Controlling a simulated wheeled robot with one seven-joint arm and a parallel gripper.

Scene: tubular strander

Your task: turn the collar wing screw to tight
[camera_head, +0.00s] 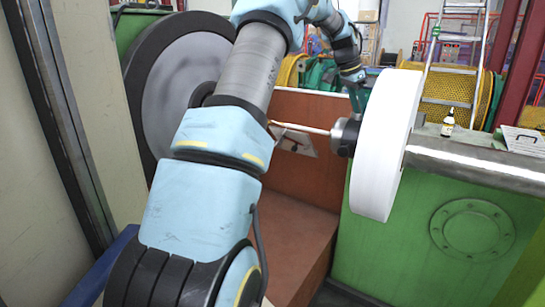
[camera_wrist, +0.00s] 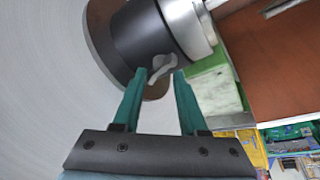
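The dark collar (camera_head: 345,137) sits on a thin rod against the hub of a big white disc (camera_head: 385,150). In the wrist view the collar (camera_wrist: 150,35) is black with a silver end piece (camera_wrist: 190,25). The small grey wing screw (camera_wrist: 163,66) sticks out of its side. My gripper (camera_wrist: 160,75) has two teal fingers, spread apart, with their tips on either side of the wing screw. A gap seems to show around the screw; contact is not clear. In the head view my gripper (camera_head: 357,100) reaches down to the collar from above, and the screw cannot be made out.
A thick steel shaft (camera_head: 480,163) runs right from the disc above a green machine body (camera_head: 430,235). A small bottle (camera_head: 448,123) stands behind the shaft. A large dark-rimmed wheel (camera_head: 180,85) is at left. A ladder (camera_head: 455,60) and yellow coils stand behind.

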